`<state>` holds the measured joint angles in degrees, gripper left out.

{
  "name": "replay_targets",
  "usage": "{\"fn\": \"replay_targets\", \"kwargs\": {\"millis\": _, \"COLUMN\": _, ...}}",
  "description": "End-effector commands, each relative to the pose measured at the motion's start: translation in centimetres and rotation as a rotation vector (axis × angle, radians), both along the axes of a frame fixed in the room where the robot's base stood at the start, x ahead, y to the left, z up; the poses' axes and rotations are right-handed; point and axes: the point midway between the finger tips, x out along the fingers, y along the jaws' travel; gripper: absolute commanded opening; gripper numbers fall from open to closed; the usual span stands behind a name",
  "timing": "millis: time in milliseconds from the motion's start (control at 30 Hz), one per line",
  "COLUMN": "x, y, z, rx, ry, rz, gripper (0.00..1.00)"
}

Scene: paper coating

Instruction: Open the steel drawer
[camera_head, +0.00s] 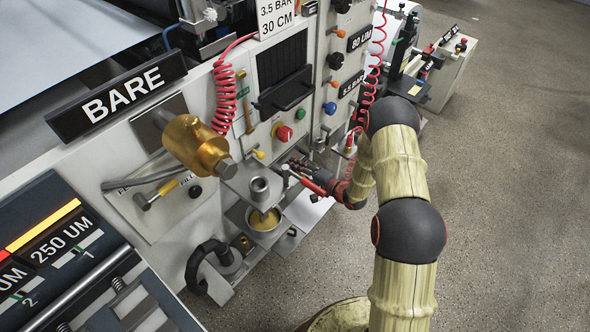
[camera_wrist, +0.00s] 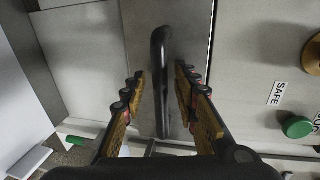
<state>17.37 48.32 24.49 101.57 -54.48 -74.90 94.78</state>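In the wrist view a steel drawer front (camera_wrist: 190,20) shows as a narrow grey panel with a black bar handle (camera_wrist: 161,85). My gripper (camera_wrist: 160,78) is open, with one finger on each side of the handle. Gaps show between both fingers and the bar, so it is not clamped. In the head view my gripper (camera_head: 294,172) is low against the machine front, below the red and green knobs. The drawer front and its handle are hard to make out there, partly hidden by the gripper.
A brass cylinder (camera_head: 195,146) juts out left of my gripper, above a small cup of yellow liquid (camera_head: 263,219). Red coiled hoses (camera_head: 376,55) hang near my arm. In the wrist view a green knob (camera_wrist: 297,127) and a SAFE label (camera_wrist: 277,93) sit right. Floor is open at right.

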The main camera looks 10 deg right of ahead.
Motion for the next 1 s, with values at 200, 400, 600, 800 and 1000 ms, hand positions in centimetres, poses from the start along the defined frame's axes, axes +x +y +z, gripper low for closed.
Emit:
{"fn": "replay_targets", "kwargs": {"millis": 200, "x": -0.01, "y": -0.03, "z": 0.04, "rx": 0.000, "ry": 0.000, "rz": 0.000, "gripper": 0.26}}
{"fn": "replay_targets", "kwargs": {"millis": 400, "x": -0.02, "y": -0.04, "z": 0.03, "rx": 0.000, "ry": 0.000, "rz": 0.000, "gripper": 0.15}}
{"fn": "replay_targets", "kwargs": {"millis": 600, "x": -0.03, "y": -0.04, "z": 0.02, "rx": 0.000, "ry": 0.000, "rz": -0.001, "gripper": 0.03}}
{"fn": "replay_targets", "kwargs": {"millis": 800, "x": -0.04, "y": -0.05, "z": -0.01, "rx": -0.001, "ry": 0.001, "rz": -0.001, "gripper": 0.00}}
{"fn": "replay_targets", "kwargs": {"millis": 1000, "x": -0.06, "y": -0.05, "z": -0.02, "rx": -0.001, "ry": 0.001, "rz": -0.001, "gripper": 0.00}}
